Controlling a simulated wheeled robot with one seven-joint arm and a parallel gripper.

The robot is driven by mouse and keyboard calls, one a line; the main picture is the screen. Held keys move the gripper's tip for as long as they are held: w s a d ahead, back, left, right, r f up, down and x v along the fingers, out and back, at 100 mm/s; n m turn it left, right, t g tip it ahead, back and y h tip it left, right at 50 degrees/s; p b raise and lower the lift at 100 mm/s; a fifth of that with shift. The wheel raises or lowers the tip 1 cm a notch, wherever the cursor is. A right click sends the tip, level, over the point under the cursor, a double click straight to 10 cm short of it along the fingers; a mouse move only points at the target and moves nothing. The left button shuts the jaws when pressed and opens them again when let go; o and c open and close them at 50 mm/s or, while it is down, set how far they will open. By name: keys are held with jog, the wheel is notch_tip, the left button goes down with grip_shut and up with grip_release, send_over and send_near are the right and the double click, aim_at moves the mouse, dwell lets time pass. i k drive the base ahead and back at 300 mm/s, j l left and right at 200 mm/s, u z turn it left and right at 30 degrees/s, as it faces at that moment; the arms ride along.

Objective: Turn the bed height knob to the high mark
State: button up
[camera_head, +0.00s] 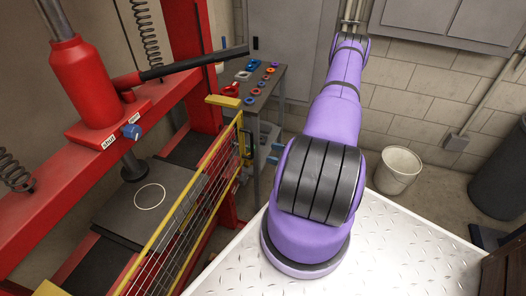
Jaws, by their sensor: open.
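A blue knob (132,131) sits on the front of the red press head at the left. A white label (109,143) beside it appears to read "shut", and a smaller white label (134,118) above it is too small to read. I cannot make out a high mark or tell whether this is the bed height knob. My purple arm rises from the white plate. Two bluish prongs that look like my gripper's fingertips (274,154) show left of the arm, apart and empty, well right of the knob. The rest of the gripper is hidden behind the arm.
A yellow-framed mesh guard (190,210) stands between my arm and the press bed (135,205). The red jack's black lever (180,66) sticks out to the right. A grey bench (262,92) with coloured parts stands behind. A white bucket (398,170) stands at right.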

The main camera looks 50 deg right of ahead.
aim_at(243, 179)
jog(key=k+l, duration=0.25)
jog(key=k, duration=0.2)
jog(key=k+l, duration=0.25)
jog(key=k, duration=0.25)
